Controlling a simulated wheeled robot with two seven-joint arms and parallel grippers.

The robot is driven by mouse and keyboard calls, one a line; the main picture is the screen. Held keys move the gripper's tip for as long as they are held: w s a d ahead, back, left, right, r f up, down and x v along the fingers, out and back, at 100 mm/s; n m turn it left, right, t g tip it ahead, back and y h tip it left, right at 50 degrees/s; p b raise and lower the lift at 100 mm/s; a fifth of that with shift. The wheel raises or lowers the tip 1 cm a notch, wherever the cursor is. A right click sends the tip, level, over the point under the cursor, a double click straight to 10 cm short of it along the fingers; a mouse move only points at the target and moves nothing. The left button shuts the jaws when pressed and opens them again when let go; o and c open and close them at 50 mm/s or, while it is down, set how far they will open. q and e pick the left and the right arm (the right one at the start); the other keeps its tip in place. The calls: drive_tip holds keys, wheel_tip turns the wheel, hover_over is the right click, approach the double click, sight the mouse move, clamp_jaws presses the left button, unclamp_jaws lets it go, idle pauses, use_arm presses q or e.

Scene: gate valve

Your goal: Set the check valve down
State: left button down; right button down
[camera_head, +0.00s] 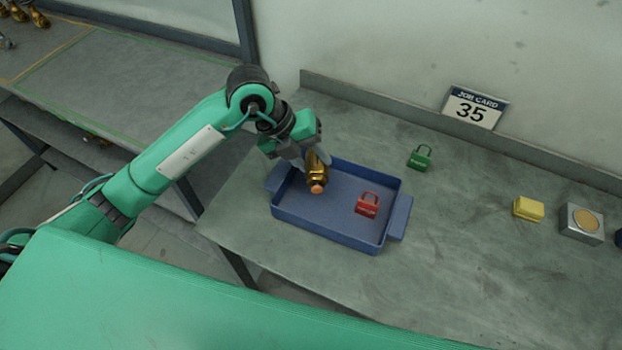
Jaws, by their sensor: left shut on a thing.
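The check valve (317,172) is a brass-coloured fitting with an orange-copper lower end. My left gripper (311,160) is shut on it and holds it over the left part of the blue tray (330,235). The valve hangs with its copper end pointing down. I cannot tell whether it touches the tray floor. The gripper's fingers hide part of the valve's upper end. My right gripper is not in view.
A red padlock (367,204) sits in the tray's right part. A green padlock (419,157) stands behind the tray. A yellow block (528,209) and a grey box with a round tan top (582,223) stand at right. A job card (473,107) leans at the back. Bench between is clear.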

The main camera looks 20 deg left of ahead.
sight(311, 170)
use_arm(q)
wheel_tip(311, 170, down, 4)
drive_tip(key=shift+f+p, duration=0.3)
drive_tip(key=shift+f, duration=0.2)
wheel_tip(311, 170, down, 4)
drive_tip(key=shift+r, duration=0.15)
drive_tip(key=c, duration=1.2)
unclamp_jaws()
drive_tip(key=shift+o, duration=0.2)
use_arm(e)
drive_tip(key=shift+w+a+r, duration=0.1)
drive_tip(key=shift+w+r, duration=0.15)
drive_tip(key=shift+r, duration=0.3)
